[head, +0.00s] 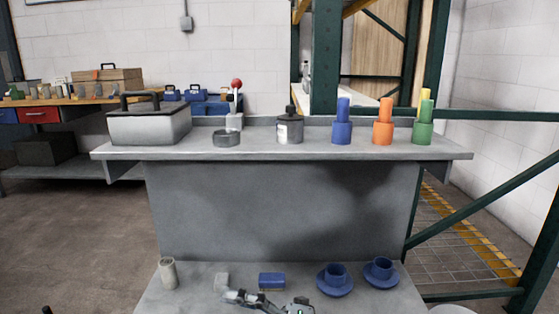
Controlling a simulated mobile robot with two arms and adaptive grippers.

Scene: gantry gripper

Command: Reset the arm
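My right gripper (240,297) shows at the bottom middle of the head view, over the front of the lower shelf (190,301). Its arm comes in from the bottom, to the right of the fingers, and the fingers point left. They are small and seen at a slant, so I cannot tell whether they are open or shut. A small grey block (221,281) is just behind the fingers in the picture; I cannot tell whether they touch. My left gripper cannot be made out; only a small dark tip shows at the bottom left edge.
A blue box (272,280), a can (168,273) and two blue cups on saucers (335,284) stand on the lower shelf. The upper shelf (255,151) holds a grey toolbox (150,124), a red-knobbed lever (236,84), a canister (290,130) and coloured holders (383,133).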

